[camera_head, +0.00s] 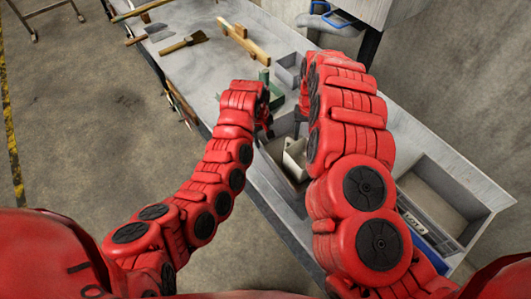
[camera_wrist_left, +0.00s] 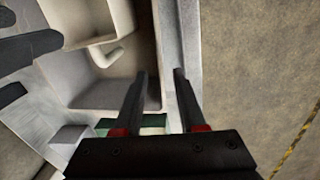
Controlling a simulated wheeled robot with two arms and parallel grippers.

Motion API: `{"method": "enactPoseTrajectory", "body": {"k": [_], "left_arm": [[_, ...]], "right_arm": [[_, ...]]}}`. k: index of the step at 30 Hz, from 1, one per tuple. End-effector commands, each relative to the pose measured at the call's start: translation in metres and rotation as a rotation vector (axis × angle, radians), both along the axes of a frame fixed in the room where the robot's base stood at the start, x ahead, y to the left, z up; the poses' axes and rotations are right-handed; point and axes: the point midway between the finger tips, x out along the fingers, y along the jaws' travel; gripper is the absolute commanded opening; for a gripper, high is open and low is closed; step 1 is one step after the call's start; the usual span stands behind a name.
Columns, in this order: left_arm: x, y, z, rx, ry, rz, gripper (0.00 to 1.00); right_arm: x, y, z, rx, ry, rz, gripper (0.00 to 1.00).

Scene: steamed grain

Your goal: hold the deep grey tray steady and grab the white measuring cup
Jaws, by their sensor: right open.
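The deep grey tray (camera_head: 272,151) sits along the near edge of the table, partly hidden behind my arms. The white measuring cup (camera_head: 294,160) stands inside it; its body and handle show in the left wrist view (camera_wrist_left: 104,52). My left gripper (camera_head: 266,132) is at the tray's side. In the left wrist view (camera_wrist_left: 162,72) its fingers are apart, with the tray wall (camera_wrist_left: 159,45) between them, one finger over the inside. My right gripper (camera_head: 301,128) is above the cup's side of the tray; its dark fingers, apart and empty, show in the left wrist view (camera_wrist_left: 41,65).
A green object (camera_head: 264,76) and a small grey container (camera_head: 288,68) are beyond the grippers. A wooden block tool (camera_head: 243,42) and a brush (camera_head: 184,42) lie farther back. A grey bin (camera_head: 478,190) stands at the right.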

Motion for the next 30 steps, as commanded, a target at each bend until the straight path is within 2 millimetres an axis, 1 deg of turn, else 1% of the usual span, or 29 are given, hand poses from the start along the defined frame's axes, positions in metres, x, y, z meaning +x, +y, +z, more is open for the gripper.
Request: {"method": "enactPoseTrajectory", "body": {"k": [1, 5, 12, 18, 24, 30], "left_arm": [[-0.001, -0.001, -0.011, 0.002, 0.009, -0.004, 0.40], [0.000, -0.002, -0.034, 0.002, 0.009, -0.003, 0.40], [0.003, -0.006, -0.065, 0.003, 0.005, -0.005, 0.40], [0.006, -0.008, -0.086, 0.003, 0.000, -0.006, 0.40], [0.005, -0.012, -0.106, 0.005, 0.007, -0.012, 0.40], [0.007, -0.012, -0.116, 0.002, 0.002, -0.007, 0.40]], "right_arm": [[0.000, 0.000, 0.000, 0.000, 0.000, 0.000, 0.50], [0.000, 0.000, 0.000, 0.000, 0.000, 0.000, 0.50], [0.000, 0.000, 0.000, 0.000, 0.000, 0.000, 0.50], [0.000, 0.000, 0.000, 0.000, 0.000, 0.000, 0.50], [0.000, 0.000, 0.000, 0.000, 0.000, 0.000, 0.50], [0.000, 0.000, 0.000, 0.000, 0.000, 0.000, 0.50]]}}
